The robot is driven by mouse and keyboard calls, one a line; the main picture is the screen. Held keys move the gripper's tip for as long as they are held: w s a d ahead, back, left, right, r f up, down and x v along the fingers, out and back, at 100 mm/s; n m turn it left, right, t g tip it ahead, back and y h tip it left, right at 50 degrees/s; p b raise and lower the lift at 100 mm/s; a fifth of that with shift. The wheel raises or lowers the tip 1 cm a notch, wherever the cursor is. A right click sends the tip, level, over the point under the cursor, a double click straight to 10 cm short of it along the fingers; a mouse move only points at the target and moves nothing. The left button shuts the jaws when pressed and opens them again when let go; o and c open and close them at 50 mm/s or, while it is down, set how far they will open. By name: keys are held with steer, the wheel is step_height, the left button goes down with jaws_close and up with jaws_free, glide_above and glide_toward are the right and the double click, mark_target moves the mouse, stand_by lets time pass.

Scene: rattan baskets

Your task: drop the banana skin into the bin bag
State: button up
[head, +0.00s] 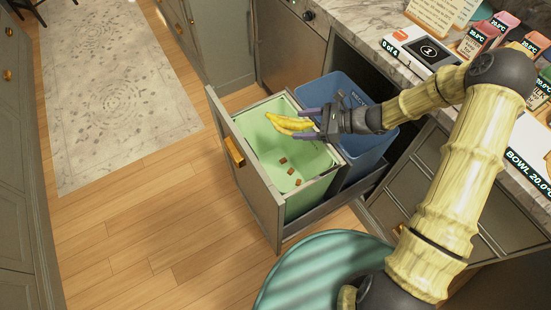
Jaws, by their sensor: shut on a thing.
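The yellow banana skin (286,123) is at the tips of my gripper (308,122), over the green-lined bin. My gripper is shut on the skin's right end, and the skin's other end points left. The green bin bag (308,196) lines the front bin of a pulled-out drawer. Several small brown bits lie inside it. The skin appears above the bag's opening; its exact height over the bag is hard to tell from this one view.
A blue bin (372,171) stands behind the green one in the same drawer (259,186). The marble counter (352,22) holds cartons and a scale-like device (421,47). A round teal surface (318,275) is at the bottom. Wooden floor (130,220) lies open to the left.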

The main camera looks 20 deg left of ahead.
steer(key=shift+f+b, duration=1.15)
steer(key=shift+f, duration=0.7)
steer(key=o, duration=1)
steer(key=shift+o, duration=0.2)
steer(key=v, duration=1.2)
steer(key=shift+p, duration=0.3)
